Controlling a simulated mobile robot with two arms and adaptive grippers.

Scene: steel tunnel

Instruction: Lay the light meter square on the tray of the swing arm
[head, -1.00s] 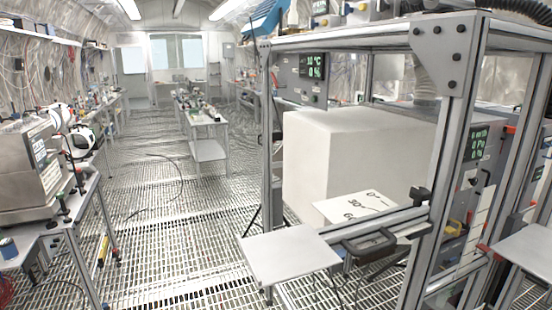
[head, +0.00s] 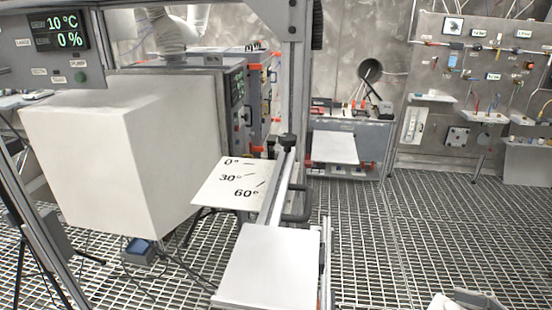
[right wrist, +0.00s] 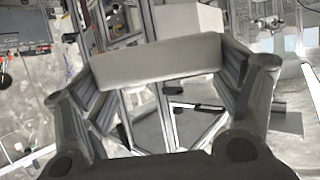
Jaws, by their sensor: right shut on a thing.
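A pale, blank block, seemingly the light meter (right wrist: 155,60), sits between the fingers of my right gripper (right wrist: 158,78) in the right wrist view. The gripper is shut on it. In the head view, a pale and grey shape at the bottom right edge, seemingly my right gripper (head: 472,300), is mostly cut off. It is to the right of the tray and apart from it. The square white tray (head: 268,265) is bare, at the near end of the swing arm (head: 276,195). My left gripper is not in view.
A white plate (head: 232,185) marked 0°, 30° and 60° lies beside the arm. A dark knob (head: 288,141) stands at the arm's far end, and a dark handle (head: 300,203) is on its right. A big white box (head: 120,150) fills the left. Grating right of the tray is open.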

